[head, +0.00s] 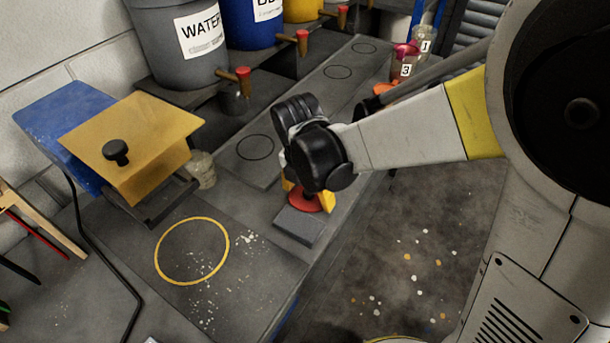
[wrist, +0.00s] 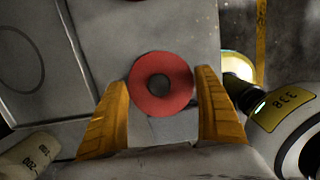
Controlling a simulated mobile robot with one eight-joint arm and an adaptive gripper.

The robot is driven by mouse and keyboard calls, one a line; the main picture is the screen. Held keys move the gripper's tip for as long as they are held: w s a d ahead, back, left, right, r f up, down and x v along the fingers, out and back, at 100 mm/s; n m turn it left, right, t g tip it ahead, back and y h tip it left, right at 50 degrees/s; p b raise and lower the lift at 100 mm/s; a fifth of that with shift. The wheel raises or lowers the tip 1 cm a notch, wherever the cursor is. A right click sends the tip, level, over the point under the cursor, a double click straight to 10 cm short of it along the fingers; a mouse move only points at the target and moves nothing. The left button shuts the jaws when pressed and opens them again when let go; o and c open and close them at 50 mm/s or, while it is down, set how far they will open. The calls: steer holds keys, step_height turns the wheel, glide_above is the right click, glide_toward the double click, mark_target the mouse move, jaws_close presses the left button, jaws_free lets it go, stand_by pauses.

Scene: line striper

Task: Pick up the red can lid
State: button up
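The red can lid (wrist: 177,98) is a round red disc with a dark grey knob at its centre. In the wrist view it lies between and slightly beyond the yellow fingertips of my gripper (wrist: 165,90). The fingers are spread wide, with a gap between each fingertip and the lid. In the head view the lid (head: 306,202) shows partly below my gripper (head: 297,192), at the far end of a small grey block (head: 298,226). My wrist hides much of the lid and the fingers there.
A yellow-topped box with a black knob (head: 130,140) and a small jar (head: 201,168) stand to the left. Labelled barrels (head: 180,50) with red-handled taps line the back. Numbered cups (head: 405,70) stand at the back right. The bench around the yellow ring (head: 157,252) is mostly clear.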

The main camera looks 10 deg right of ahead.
steer(key=c, duration=0.5)
steer(key=shift+c, duration=0.6)
